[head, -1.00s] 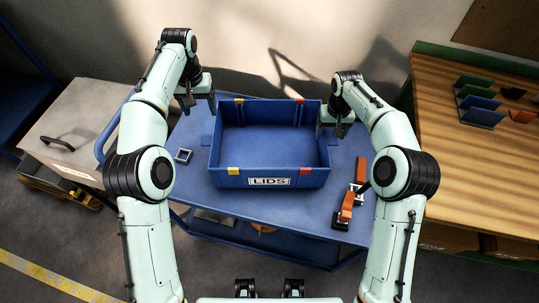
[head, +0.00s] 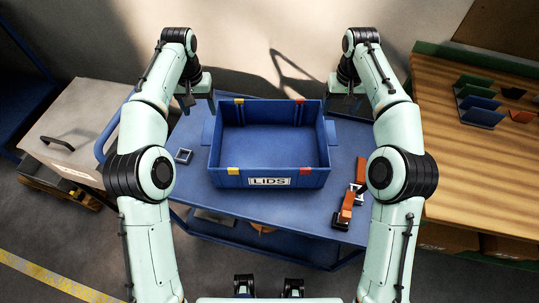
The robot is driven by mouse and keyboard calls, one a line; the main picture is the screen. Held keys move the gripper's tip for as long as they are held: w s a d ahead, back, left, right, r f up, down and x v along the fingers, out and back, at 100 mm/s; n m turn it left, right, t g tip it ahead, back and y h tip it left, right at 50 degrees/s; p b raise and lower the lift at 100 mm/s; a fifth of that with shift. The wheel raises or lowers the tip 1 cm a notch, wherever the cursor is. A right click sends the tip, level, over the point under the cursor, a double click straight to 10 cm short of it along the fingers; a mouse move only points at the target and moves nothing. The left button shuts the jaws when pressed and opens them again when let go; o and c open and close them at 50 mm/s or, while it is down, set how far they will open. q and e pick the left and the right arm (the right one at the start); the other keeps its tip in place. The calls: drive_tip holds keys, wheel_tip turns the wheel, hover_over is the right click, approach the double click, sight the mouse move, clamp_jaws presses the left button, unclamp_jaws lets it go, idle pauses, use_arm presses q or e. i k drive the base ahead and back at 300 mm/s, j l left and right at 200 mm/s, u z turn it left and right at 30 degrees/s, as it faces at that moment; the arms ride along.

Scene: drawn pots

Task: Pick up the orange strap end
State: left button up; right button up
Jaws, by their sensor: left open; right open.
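The orange strap (head: 347,206) lies folded on the blue table to the right of the blue bin. One end sits by a dark buckle (head: 340,222) near the table's front edge; its upper part runs back beside my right arm, which may hide some of it. My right gripper (head: 345,107) is open and empty above the back right of the table, behind the strap and apart from it.
A blue bin (head: 268,178) labelled LIDS, empty inside, stands mid-table with red and yellow tabs on its rim. A small square frame (head: 183,156) lies left of it. A wooden bench (head: 470,150) with coloured plates stands right. A grey cabinet (head: 75,130) stands left.

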sight(342, 218)
drive_tip(key=k+j, duration=0.25)
drive_tip(key=k, duration=0.2)
drive_tip(key=k+j, duration=0.3)
drive_tip(key=k, duration=0.2)
